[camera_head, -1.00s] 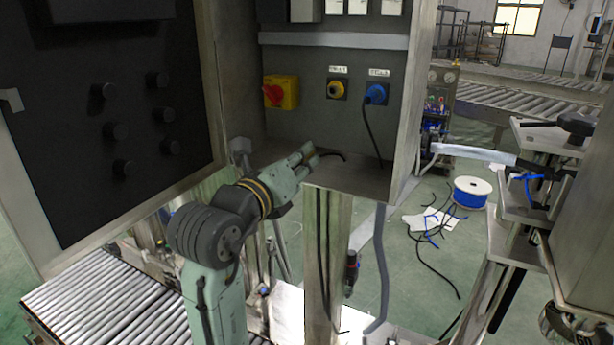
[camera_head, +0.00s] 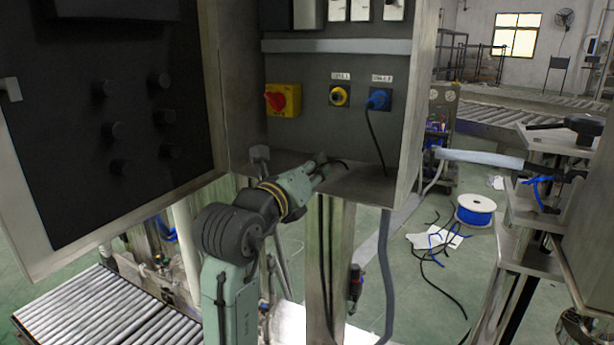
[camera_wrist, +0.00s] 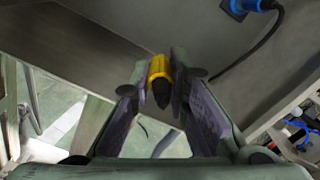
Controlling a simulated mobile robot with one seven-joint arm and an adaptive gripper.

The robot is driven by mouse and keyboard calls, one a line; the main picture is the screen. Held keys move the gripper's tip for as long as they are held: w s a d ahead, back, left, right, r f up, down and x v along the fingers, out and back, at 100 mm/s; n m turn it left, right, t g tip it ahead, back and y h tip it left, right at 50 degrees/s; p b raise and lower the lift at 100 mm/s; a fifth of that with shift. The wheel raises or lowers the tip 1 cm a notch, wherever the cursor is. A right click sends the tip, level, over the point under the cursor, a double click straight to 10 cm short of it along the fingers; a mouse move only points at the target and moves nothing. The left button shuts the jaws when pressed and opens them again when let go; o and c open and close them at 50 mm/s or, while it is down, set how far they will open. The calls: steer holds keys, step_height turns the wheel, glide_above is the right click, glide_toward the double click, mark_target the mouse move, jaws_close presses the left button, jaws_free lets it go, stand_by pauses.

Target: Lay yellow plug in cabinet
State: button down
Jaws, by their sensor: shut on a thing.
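The yellow plug (camera_wrist: 159,68) is held between the fingertips of my gripper (camera_wrist: 158,85) in the wrist view, its dark tapered end facing the camera. In the head view my gripper (camera_head: 318,166) is at the front edge of the open cabinet's floor, and the plug itself is hidden there by the fingers. A short black cable lies just past the fingertips. The cabinet (camera_head: 310,122) has a grey back panel and a bare metal floor. Whether the plug touches the floor I cannot tell.
On the back panel are a red-yellow switch (camera_head: 282,100), a yellow socket (camera_head: 340,95) and a blue plug (camera_head: 379,98) whose black cable hangs to the cabinet floor. The open dark door (camera_head: 120,110) stands at left. The floor's right part is mostly clear.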

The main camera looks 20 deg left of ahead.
mark_target(329, 181)
steer(key=w+f+b, duration=0.1)
steer(key=w+f, duration=0.1)
steer(key=w, duration=0.1)
steer(key=shift+d+b, duration=0.35)
steer(key=shift+b, duration=0.05)
steer(key=shift+w+d+f+b, duration=0.15)
steer(key=shift+w+b, duration=0.05)
steer(key=shift+w, duration=0.6)
steer(key=shift+w+d+f+b, duration=0.1)
steer(key=shift+w+b, duration=0.05)
steer(key=shift+w, duration=0.6)
steer(key=shift+w+d+f+b, duration=0.15)
steer(key=shift+w+b, duration=0.05)
steer(key=shift+w, duration=0.6)
steer(key=c, duration=1.5)
jaws_free()
steer(key=shift+o, duration=0.2)
steer(key=s+a, duration=0.2)
steer(key=s, duration=1)
steer(key=shift+a, duration=0.15)
